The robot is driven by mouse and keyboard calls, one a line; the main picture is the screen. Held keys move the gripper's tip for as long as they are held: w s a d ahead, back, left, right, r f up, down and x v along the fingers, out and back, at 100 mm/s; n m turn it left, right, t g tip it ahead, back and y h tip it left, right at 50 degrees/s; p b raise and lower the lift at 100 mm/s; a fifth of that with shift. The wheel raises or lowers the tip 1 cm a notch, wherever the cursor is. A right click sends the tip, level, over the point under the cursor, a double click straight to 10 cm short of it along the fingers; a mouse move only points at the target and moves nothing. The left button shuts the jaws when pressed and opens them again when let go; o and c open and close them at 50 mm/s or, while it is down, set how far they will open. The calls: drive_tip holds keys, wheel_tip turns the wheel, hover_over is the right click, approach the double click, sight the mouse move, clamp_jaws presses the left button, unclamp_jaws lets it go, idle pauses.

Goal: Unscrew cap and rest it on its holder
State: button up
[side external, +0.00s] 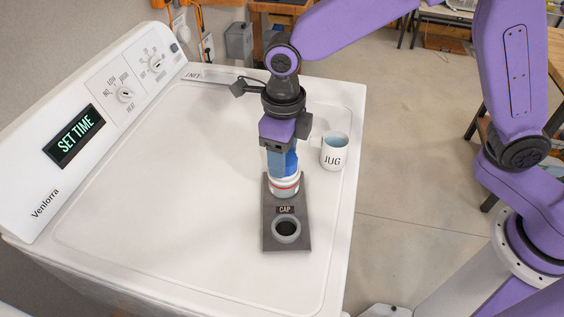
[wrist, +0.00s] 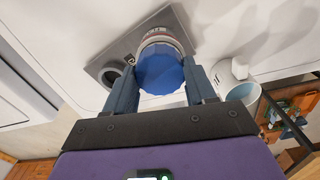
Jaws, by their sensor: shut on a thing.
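The blue ridged cap (wrist: 160,72) sits between my gripper's two fingers in the wrist view. My gripper (side external: 283,172) points straight down and is shut on the cap. The cap is on or right at the top of a white bottle (side external: 285,188) with a red band; I cannot tell whether it is still threaded. The bottle stands upright at the far end of a grey holder plate (side external: 269,218). At the near end is a round ring (side external: 286,229) with a dark, empty opening, next to a label reading CAP. The ring also shows left of the cap in the wrist view (wrist: 110,75).
A white jug (side external: 334,152) marked JUG stands right of my gripper, near the edge of the white appliance top (side external: 150,190). A control panel (side external: 100,125) with knobs and a display rises at the left. The top left of the holder plate is clear.

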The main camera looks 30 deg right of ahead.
drive_tip(key=o, duration=1.4)
drive_tip(key=shift+r, duration=4.55)
drive_tip(key=shift+c, duration=0.2)
